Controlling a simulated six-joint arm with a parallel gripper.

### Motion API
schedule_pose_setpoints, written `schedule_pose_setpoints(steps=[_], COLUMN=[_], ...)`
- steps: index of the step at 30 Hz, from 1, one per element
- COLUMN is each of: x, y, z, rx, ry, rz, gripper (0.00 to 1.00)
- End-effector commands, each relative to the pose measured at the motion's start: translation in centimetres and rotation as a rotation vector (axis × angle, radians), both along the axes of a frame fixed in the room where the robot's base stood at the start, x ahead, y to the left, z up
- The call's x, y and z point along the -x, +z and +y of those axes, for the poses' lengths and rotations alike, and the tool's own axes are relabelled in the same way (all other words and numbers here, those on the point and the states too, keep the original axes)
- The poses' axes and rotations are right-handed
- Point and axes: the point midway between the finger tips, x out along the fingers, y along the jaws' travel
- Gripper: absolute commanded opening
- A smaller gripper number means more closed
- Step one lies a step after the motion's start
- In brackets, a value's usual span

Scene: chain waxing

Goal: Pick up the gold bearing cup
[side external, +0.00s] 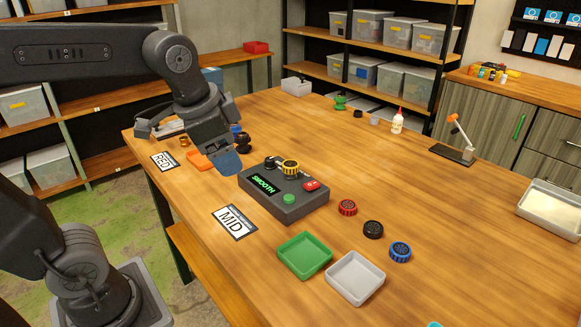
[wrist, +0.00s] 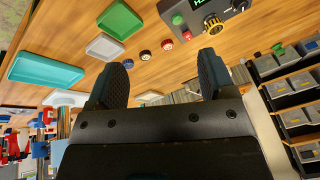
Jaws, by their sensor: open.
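The gold bearing cup (side external: 290,168), a gold ring with a dark centre, sits on top of a dark grey box (side external: 285,205) with a green "SMOOTH" display. In the wrist view the gold cup (wrist: 214,25) is at the top right, beyond the right finger. My gripper (side external: 224,160) is above the table, left of the box in the side view and apart from the cup. In the wrist view my gripper (wrist: 162,60) has its two dark fingers spread with nothing between them. In the side view the fingers partly overlap each other.
Red (side external: 347,207), black (side external: 373,229) and blue (side external: 400,252) cups lie right of the box. A green tray (side external: 304,254) and a grey tray (side external: 354,277) stand in front. A "MID" card (side external: 234,222) lies near the table edge. The table's centre is clear.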

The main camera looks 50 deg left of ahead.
Motion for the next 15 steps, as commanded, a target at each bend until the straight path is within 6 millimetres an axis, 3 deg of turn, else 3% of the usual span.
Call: schedule_pose_setpoints(steps=[1,7,12,15], x=[-2.1,-9.7,-15.7,-18.3], y=[0.6,1.8,0.9,-0.1], z=[0.4,2.2,4.0,4.9], rx=[-0.04,-0.181,-0.252,-0.274], ry=[-0.084,-0.463,-0.782,-0.936], rz=[0.04,0.189,0.308,0.36], gripper=[0.76,0.76,0.76,0.76])
